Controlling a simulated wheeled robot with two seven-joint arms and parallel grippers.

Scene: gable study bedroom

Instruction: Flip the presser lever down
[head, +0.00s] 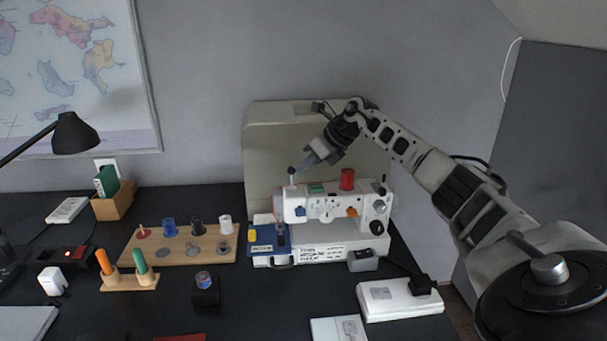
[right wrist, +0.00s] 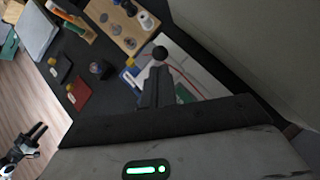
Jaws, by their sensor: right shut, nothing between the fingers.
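The white sewing machine (head: 330,205) stands at the back of the black desk, with a red spool on top. A thin upright stem with a dark ball knob (head: 291,171) rises from the top of its left end; I cannot tell whether this is the presser lever. My right gripper (head: 303,166) is shut and empty, pointing down and left just beside this knob. In the right wrist view, the knob (right wrist: 160,53) shows just beyond the closed fingertips (right wrist: 157,72); contact is unclear. The left gripper does not show in the head view.
A beige cover (head: 270,125) stands behind the machine. Left of it are a wooden spool board (head: 180,249), a peg stand (head: 130,281) and a small black box (head: 206,291). A white power box (head: 400,299) sits in front right.

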